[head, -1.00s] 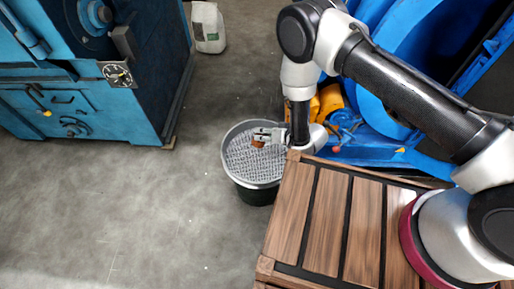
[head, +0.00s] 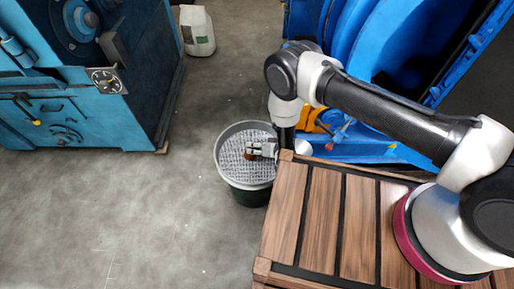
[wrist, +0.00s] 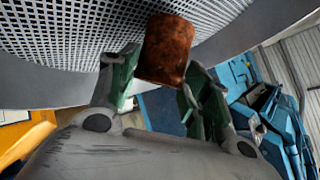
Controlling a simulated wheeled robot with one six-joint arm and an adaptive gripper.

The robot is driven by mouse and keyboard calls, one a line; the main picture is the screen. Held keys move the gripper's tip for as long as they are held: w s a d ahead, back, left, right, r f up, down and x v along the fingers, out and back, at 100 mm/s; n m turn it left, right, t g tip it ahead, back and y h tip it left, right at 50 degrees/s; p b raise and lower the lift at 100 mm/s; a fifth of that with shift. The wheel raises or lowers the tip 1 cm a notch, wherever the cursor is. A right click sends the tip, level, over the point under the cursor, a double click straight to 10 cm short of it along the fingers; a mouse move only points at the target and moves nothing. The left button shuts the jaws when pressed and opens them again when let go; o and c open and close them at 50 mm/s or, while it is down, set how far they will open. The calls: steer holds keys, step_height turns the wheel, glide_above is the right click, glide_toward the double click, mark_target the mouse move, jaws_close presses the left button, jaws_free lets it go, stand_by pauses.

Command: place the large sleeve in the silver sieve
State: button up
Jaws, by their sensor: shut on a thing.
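The large sleeve (wrist: 166,48) is a rusty brown cylinder between the fingers of my gripper (wrist: 158,88) in the wrist view. In the head view the sleeve (head: 249,154) is a small brown spot at the tip of my gripper (head: 255,151). My gripper is shut on it. The silver sieve (head: 232,172) is a round mesh with a grey rim on top of a dark bucket. The sleeve and fingertips appear over the mesh. In the wrist view the sieve mesh (wrist: 70,35) fills the top behind the sleeve. Whether the sleeve touches the mesh cannot be told.
A slatted wooden crate top (head: 322,215) stands right of the bucket, close beside it. A blue machine (head: 95,75) stands at the left, and another blue machine (head: 400,45) at the back right. Floor left of the bucket is clear.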

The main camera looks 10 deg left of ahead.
steer(key=o, duration=1.4)
steer(key=shift+f, duration=0.1)
steer(key=shift+o, duration=0.2)
steer(key=v, duration=1.2)
steer(key=shift+w+r, duration=0.15)
steer(key=shift+r, duration=0.05)
